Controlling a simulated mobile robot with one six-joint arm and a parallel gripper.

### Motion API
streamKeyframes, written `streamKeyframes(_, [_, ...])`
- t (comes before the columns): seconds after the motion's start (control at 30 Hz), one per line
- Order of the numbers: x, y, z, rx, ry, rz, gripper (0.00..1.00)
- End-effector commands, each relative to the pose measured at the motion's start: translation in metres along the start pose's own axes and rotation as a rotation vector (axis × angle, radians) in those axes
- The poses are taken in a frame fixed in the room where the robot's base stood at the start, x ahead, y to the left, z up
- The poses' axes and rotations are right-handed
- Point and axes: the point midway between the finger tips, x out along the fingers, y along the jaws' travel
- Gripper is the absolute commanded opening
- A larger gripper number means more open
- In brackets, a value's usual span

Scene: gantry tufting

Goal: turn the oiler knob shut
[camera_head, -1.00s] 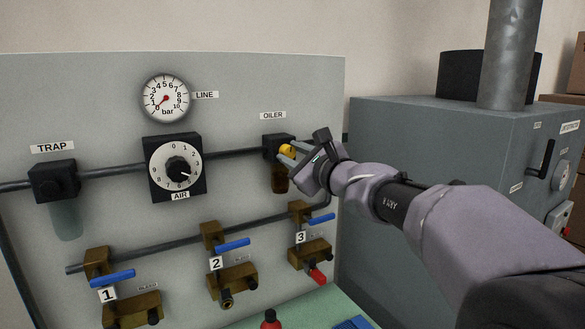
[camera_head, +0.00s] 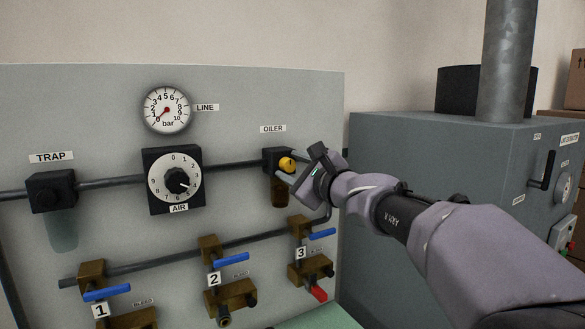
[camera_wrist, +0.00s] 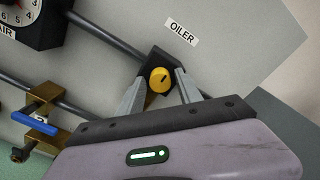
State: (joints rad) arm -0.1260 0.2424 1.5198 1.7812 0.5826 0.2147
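The oiler knob (camera_head: 287,163) is a small yellow knob on the black oiler block (camera_head: 269,157), below the OILER label. It also shows in the wrist view (camera_wrist: 160,80), with a short dark mark on its face. My gripper (camera_head: 290,168) is right at the knob, reaching in from the right. In the wrist view my gripper (camera_wrist: 160,88) is open, with one grey finger on each side of the knob and a gap at both sides. Whether the fingertips reach past the knob's face is hard to tell. The brown oiler bowl (camera_head: 278,191) hangs under the block.
The air dial (camera_head: 175,180) and line gauge (camera_head: 167,110) are to the left, and the trap (camera_head: 51,192) is farther left. Blue-handled valves (camera_head: 231,259) sit below. A grey cabinet (camera_head: 430,150) stands behind my arm at the right.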

Motion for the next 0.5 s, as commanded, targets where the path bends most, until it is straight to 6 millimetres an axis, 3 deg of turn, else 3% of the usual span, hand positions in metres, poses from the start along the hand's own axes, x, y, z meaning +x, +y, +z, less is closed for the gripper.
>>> streamKeyframes(0.33, [-0.001,0.0,0.0,0.001,0.0,0.0,0.5])
streamKeyframes(0.5, [-0.026,0.0,0.0,0.002,0.0,-0.002,0.5])
